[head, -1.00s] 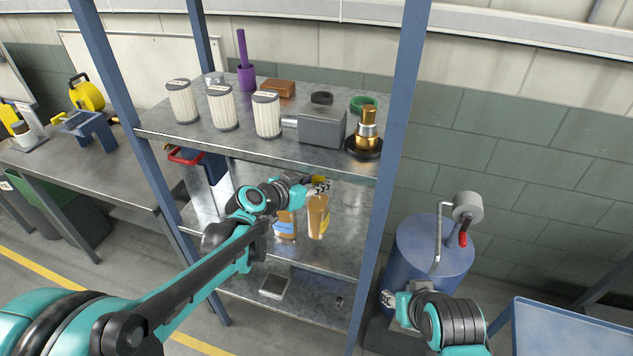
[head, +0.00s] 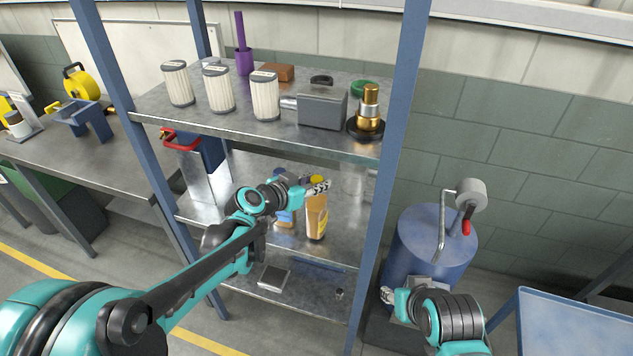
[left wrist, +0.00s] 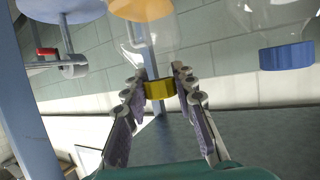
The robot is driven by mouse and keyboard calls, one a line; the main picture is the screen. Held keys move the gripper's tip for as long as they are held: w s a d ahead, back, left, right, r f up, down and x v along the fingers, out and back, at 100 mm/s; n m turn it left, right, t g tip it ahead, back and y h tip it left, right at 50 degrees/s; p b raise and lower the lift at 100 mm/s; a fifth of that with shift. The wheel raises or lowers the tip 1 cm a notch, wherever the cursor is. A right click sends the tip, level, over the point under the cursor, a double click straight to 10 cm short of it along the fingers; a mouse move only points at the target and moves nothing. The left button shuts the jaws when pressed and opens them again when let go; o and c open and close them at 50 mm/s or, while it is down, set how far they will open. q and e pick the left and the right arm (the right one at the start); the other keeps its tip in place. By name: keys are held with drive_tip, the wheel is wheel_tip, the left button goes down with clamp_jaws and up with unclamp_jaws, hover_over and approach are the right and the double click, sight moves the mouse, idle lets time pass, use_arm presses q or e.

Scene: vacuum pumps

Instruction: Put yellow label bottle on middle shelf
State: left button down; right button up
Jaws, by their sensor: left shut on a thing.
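The yellow label bottle (head: 316,221), amber with a yellow label, is upright at the middle shelf (head: 335,251). I cannot tell whether its base touches the shelf. My left gripper (head: 318,188) is at its top. In the left wrist view my left gripper (left wrist: 160,88) is shut on the bottle's yellow cap (left wrist: 160,95); the clear neck and amber contents show beyond it. A blue-label bottle (head: 286,217) stands just left of it, partly hidden by my arm; a blue cap (left wrist: 287,55) shows in the left wrist view. My right gripper (head: 388,295) is low by the blue drum, its fingers unclear.
The top shelf (head: 235,130) overhangs the middle one and holds white filters, a grey box and a brass fitting. A blue post (head: 393,130) bounds the right side. A blue drum (head: 425,250) stands right of the rack. A red-handled item stands at the left.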

use_arm(q)
drive_tip(key=shift+f+b, duration=0.4)
drive_tip(key=shift+f, duration=0.1)
drive_tip(key=c, duration=1.2)
unclamp_jaws()
drive_tip(key=shift+o, duration=0.2)
